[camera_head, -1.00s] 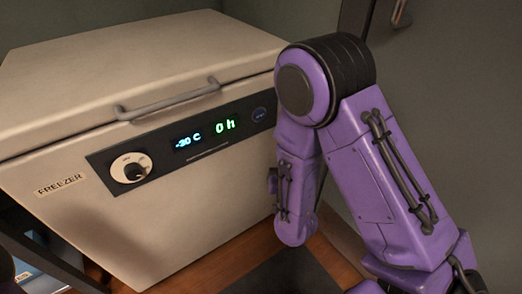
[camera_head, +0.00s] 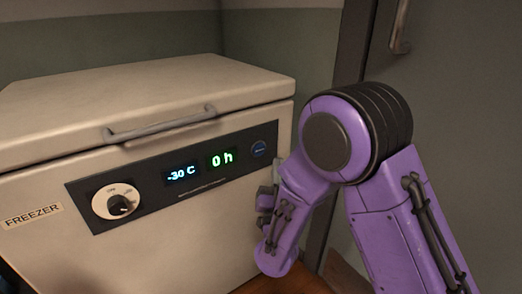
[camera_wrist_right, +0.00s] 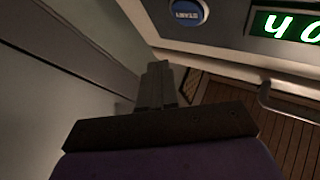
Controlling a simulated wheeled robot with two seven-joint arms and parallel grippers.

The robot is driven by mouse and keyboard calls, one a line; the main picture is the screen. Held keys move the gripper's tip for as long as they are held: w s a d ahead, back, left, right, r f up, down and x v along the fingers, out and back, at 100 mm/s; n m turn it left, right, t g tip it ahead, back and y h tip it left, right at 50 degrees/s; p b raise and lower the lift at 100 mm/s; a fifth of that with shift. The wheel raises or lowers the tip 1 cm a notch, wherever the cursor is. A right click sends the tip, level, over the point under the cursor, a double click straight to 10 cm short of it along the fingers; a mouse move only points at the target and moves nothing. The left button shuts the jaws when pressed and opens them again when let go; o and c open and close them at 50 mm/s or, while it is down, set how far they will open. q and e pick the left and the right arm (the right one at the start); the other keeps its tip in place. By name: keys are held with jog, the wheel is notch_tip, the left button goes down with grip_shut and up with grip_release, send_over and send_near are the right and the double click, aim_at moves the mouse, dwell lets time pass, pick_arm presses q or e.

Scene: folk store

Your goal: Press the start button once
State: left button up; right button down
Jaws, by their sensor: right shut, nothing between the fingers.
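The start button (camera_head: 258,149) is a round blue button at the right end of the dark control panel (camera_head: 150,193) on the freezer's front. It also shows in the right wrist view, where the blue button (camera_wrist_right: 187,10) with upside-down lettering is at the top edge. My right gripper (camera_wrist_right: 158,70) is shut and empty. Its fingertips appear below and slightly left of the button in the wrist view, apart from it. In the head view my purple right arm stands just right of the panel, with its hand low beside the freezer front. My left gripper is not in view.
The cream freezer (camera_head: 140,90) has a lid handle (camera_head: 160,124) jutting above the panel. Left of the button are a green "0 h" display (camera_head: 222,159), a "-30 C" display (camera_head: 181,174) and a round knob (camera_head: 117,203). A grey door (camera_head: 455,110) stands at right.

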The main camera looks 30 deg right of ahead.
aim_at(264, 144)
jog(key=shift+w+a, duration=0.15)
jog(key=shift+w, duration=2.25)
jog(key=shift+w, duration=0.1)
jog(key=shift+w, duration=0.3)
jog(key=shift+w, duration=0.4)
dwell(0.6)
jog(key=shift+s, duration=0.8)
jog(key=s, duration=0.5)
jog(key=shift+d+p, duration=0.2)
jog(key=shift+p, duration=0.15)
